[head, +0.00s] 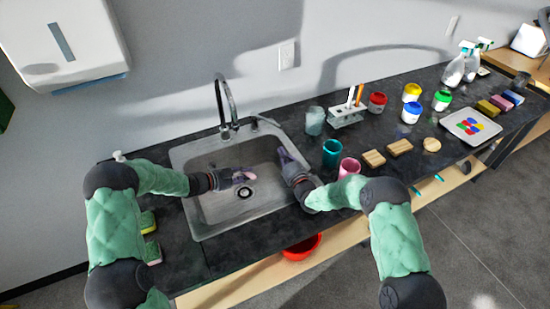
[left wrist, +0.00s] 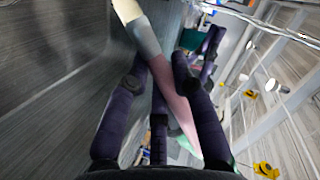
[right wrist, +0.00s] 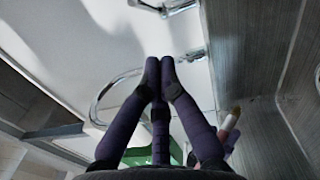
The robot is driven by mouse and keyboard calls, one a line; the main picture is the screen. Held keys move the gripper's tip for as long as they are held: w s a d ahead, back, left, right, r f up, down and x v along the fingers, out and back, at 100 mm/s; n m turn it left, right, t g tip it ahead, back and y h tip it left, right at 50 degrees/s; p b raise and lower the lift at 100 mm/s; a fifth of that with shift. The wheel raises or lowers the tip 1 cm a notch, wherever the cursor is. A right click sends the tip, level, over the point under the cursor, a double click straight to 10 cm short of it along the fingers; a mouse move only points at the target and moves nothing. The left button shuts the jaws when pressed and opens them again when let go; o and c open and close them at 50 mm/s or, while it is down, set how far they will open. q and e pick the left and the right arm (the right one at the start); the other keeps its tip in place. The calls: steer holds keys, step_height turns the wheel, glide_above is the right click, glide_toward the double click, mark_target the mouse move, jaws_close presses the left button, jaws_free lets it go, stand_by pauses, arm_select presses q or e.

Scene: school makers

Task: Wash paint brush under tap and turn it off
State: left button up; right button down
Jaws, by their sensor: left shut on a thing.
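The grey metal sink (head: 205,215) is set in the dark counter. A chrome tap (head: 228,104) arches over it from behind and also shows in the right wrist view (right wrist: 122,76). I cannot make out water from its spout. My left gripper (head: 240,174) is inside the basin, shut on the paint brush. The brush shows in the left wrist view (left wrist: 172,90), with a pink handle, grey ferrule and cream tip; its tip also shows in the right wrist view (right wrist: 232,118). My right gripper (head: 285,158) is over the basin's right side, its fingertips together and empty.
Teal (head: 332,152) and pink (head: 349,168) cups, a glass jar (head: 315,121) and a brush rack (head: 346,115) stand right of the sink. Paint jars, wooden blocks and a palette tray (head: 470,126) lie farther right. A red bowl (head: 302,248) is below the counter.

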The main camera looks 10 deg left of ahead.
stand_by(0.4)
steer(key=c, duration=1.2)
jaws_free()
steer(key=shift+c, duration=0.2)
steer(key=shift+o, duration=0.8)
steer(key=shift+w+a+r, duration=0.1)
steer(key=shift+w+r, duration=0.15)
steer(key=shift+r, duration=0.05)
steer(key=m+h, duration=0.6)
steer(key=m, duration=0.1)
glide_toward(275, 124)
steer(key=shift+x, duration=5.35)
jaws_close()
